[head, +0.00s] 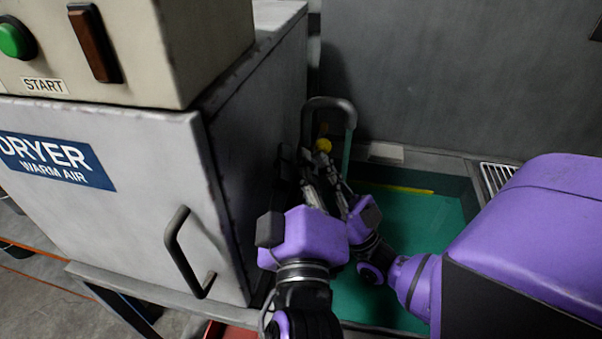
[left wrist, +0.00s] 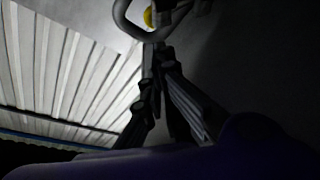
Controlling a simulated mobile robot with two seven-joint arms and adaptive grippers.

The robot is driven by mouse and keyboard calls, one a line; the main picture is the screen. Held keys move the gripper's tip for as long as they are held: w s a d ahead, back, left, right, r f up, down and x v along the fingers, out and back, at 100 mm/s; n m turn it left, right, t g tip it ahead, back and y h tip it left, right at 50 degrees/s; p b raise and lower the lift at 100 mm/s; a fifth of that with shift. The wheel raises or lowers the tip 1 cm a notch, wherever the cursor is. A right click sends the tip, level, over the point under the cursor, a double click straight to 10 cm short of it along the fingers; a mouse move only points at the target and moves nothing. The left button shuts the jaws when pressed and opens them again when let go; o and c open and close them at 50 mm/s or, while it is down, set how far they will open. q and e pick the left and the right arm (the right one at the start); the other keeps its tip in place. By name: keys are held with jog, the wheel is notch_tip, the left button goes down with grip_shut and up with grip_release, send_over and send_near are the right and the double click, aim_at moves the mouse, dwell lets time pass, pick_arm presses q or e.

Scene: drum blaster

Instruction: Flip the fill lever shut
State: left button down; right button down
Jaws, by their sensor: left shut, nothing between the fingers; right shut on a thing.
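A round yellow knob (head: 323,145), which looks like the end of the fill lever, sits under a grey bent pipe (head: 347,112) at the back of the green basin. The knob shows in the left wrist view (left wrist: 149,17) beside the pipe (left wrist: 122,14), just past my fingertips. My left gripper (head: 304,165) is shut and empty, with its tips just below and left of the knob. It also shows in the left wrist view (left wrist: 156,52). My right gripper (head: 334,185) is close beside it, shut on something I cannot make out. Contact with the knob is unclear.
The dryer (head: 150,190) with its bar handle (head: 176,245) stands close on the left. The green basin floor (head: 400,212) is open to the right of the grippers. A slatted grate (head: 497,177) lies at the right, and a grey wall (head: 450,80) rises behind.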

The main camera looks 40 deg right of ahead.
pick_arm(q)
jog(key=shift+x, duration=2.8)
pick_arm(e)
jog(key=shift+w+d+r, duration=0.1)
jog(key=shift+d+r, duration=0.1)
jog(key=shift+d, duration=0.15)
pick_arm(q)
jog(key=shift+s+d+f+m, duration=0.35)
jog(key=shift+s+m, duration=0.05)
jog(key=shift+s, duration=0.1)
jog(key=shift+f, duration=0.1)
pick_arm(e)
jog(key=shift+a, duration=0.1)
